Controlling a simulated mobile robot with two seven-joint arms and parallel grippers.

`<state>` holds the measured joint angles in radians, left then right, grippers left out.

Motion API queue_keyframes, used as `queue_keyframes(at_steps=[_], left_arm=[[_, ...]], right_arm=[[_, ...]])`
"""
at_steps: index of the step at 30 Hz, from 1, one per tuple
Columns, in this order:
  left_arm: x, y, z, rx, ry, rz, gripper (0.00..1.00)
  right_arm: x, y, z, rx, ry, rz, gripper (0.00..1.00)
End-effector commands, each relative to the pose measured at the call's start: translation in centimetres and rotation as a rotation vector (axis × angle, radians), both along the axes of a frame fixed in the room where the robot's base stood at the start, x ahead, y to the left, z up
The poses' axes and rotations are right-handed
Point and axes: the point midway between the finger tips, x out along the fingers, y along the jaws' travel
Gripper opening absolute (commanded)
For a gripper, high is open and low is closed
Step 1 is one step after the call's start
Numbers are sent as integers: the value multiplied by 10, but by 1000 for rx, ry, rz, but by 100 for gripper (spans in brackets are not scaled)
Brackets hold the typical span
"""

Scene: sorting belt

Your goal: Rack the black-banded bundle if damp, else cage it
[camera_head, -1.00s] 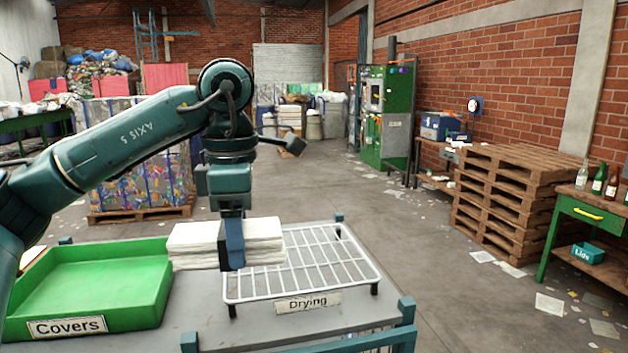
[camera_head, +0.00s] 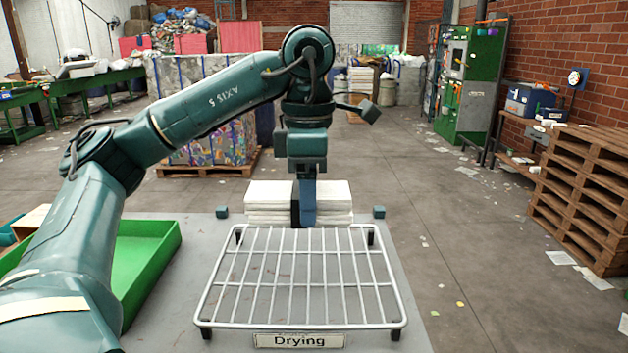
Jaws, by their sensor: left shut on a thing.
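My left gripper (camera_head: 308,205) is shut on a bundle of white paper (camera_head: 333,203), a flat stack of several layers. A dark strip shows at the bundle's middle beside the finger; I cannot tell whether it is a band or part of the gripper. No dampness can be made out. The bundle appears level, just beyond the far side of the white wire drying rack (camera_head: 300,283). The rack is empty, stands on short black feet and bears a "Drying" label (camera_head: 298,341). My right gripper is not in view. I can make out no cage for certain.
The rack stands on a grey table (camera_head: 190,285) with small corner posts. A green tray (camera_head: 150,268) is at its left, partly behind my arm. Stacked pallets (camera_head: 585,195) and a green cabinet (camera_head: 465,85) stand at the right. The floor between is mostly clear.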

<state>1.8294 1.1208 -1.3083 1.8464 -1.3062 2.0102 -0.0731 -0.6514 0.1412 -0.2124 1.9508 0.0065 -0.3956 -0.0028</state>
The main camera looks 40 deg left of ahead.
Motion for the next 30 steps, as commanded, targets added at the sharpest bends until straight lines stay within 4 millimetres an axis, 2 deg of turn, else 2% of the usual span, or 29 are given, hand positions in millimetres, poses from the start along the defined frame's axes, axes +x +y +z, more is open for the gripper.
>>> queue_keyframes(at_steps=[3,7,15,21,30], left_arm=[[-1,1,-17,0,4,3,29],[-1,1,-36,1,-1,4,29],[0,1,-66,0,-1,4,29],[0,1,-80,0,-3,4,29],[0,0,-84,1,-2,3,29]], right_arm=[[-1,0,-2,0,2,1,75],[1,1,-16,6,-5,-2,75],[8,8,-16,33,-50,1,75],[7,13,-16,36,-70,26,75],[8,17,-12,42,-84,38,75]])
